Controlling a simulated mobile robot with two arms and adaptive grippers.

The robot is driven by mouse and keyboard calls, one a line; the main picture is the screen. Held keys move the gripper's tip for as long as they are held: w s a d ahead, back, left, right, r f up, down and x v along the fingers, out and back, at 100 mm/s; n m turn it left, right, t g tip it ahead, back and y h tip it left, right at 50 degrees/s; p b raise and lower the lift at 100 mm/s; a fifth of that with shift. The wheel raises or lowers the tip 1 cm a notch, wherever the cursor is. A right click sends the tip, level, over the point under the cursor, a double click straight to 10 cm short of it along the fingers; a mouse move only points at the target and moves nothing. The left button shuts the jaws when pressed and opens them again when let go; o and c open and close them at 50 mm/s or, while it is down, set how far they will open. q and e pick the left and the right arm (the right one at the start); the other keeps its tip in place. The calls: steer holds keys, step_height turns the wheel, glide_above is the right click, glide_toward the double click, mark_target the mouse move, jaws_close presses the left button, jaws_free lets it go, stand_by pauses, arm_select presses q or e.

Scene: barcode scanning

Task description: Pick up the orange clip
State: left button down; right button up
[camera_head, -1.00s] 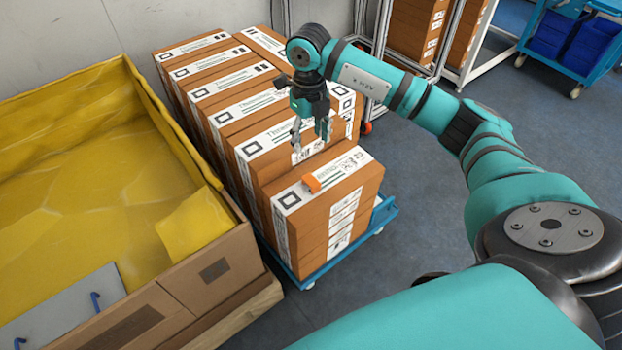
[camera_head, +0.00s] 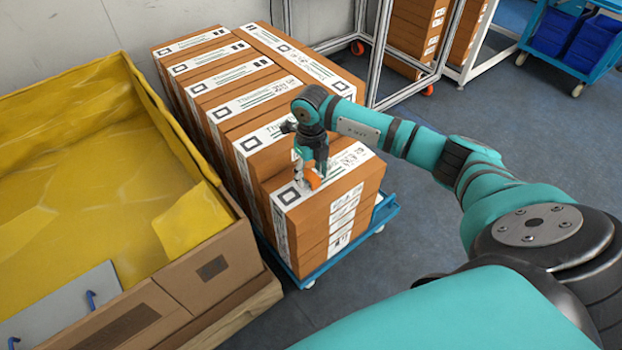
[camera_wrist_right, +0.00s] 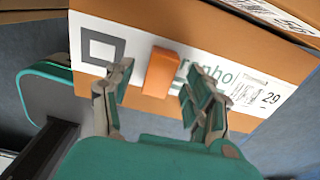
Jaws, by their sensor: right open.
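The orange clip (camera_head: 313,180) lies on top of the front box (camera_head: 340,190) of the stack, near the box's printed square mark. In the right wrist view the clip (camera_wrist_right: 159,72) shows between the two fingers, on the white label strip. My right gripper (camera_head: 308,180) is over the clip in the head view, pointing down. In the right wrist view my right gripper (camera_wrist_right: 150,95) is open, with a finger on each side of the clip and visible gaps to both. The left gripper is not in view.
Several more brown boxes (camera_head: 235,80) are stacked behind on a blue cart (camera_head: 385,211). A large carton with yellow lining (camera_head: 100,150) stands to the left. A metal frame (camera_head: 385,50) stands behind. Bare floor (camera_head: 405,245) lies to the right.

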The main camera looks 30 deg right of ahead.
mark_target(311, 175)
steer(key=shift+f, duration=0.15)
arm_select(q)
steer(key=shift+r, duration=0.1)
arm_select(e)
steer(key=c, duration=0.9)
steer(key=shift+c, duration=0.2)
